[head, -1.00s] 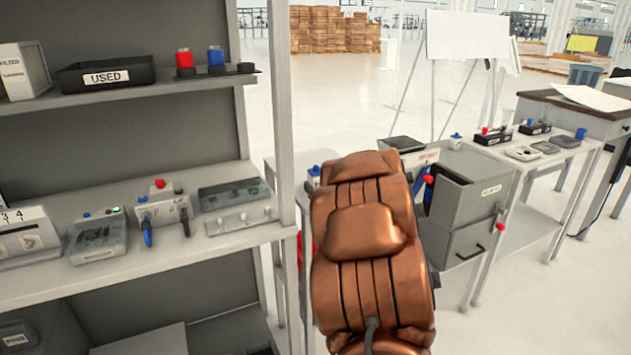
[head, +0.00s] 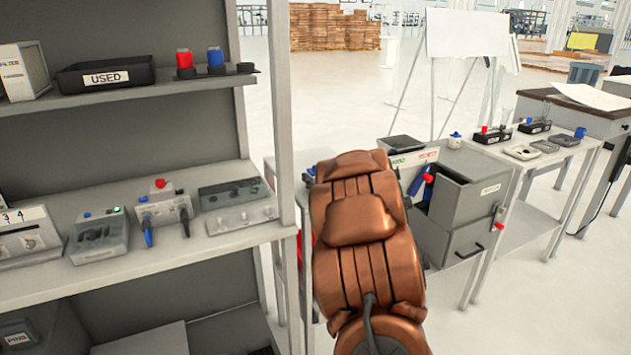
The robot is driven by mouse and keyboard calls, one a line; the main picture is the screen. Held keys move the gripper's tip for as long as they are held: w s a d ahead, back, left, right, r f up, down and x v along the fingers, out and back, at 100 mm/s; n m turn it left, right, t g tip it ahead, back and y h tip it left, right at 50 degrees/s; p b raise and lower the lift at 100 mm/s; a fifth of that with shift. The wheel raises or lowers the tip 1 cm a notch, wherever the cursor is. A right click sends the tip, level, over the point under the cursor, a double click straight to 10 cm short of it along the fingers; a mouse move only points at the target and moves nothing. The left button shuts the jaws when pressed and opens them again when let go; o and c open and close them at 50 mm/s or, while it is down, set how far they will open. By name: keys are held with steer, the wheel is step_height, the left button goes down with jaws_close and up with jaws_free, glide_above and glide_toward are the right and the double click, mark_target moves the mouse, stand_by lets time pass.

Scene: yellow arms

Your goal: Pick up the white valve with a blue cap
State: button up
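A small white valve with a blue cap (head: 455,140) stands upright on the far bench, at the back edge of a grey box with drawers. My copper-coloured arm fills the lower middle of the view. My gripper is not visible; it is outside the view or hidden by the arm. Nothing shows in contact with the valve. Another small blue-topped item (head: 311,173) is partly hidden behind the left side of my arm.
A shelf unit (head: 271,100) stands close on the left, holding a black USED bin (head: 106,74) and several devices. The grey drawer box (head: 470,188) stands right of my arm. Farther right, a table (head: 545,158) holds small trays. Open floor lies behind.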

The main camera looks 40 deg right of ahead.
mark_target(315, 166)
steer(key=c, duration=0.7)
steer(key=shift+r, duration=0.85)
step_height(315, 166, up, 2)
steer(key=shift+r, duration=0.1)
steer(key=shift+a+r+b+v, duration=0.15)
steer(key=shift+b+v, duration=0.2)
steer(key=shift+v, duration=2.3)
steer(key=shift+a+r+b+v, duration=0.1)
steer(key=shift+r+b+v, duration=0.2)
steer(key=shift+v, duration=2.35)
steer(key=shift+a+r+b+v, duration=0.1)
steer(key=shift+b+v, duration=0.3)
steer(key=shift+v, duration=2.25)
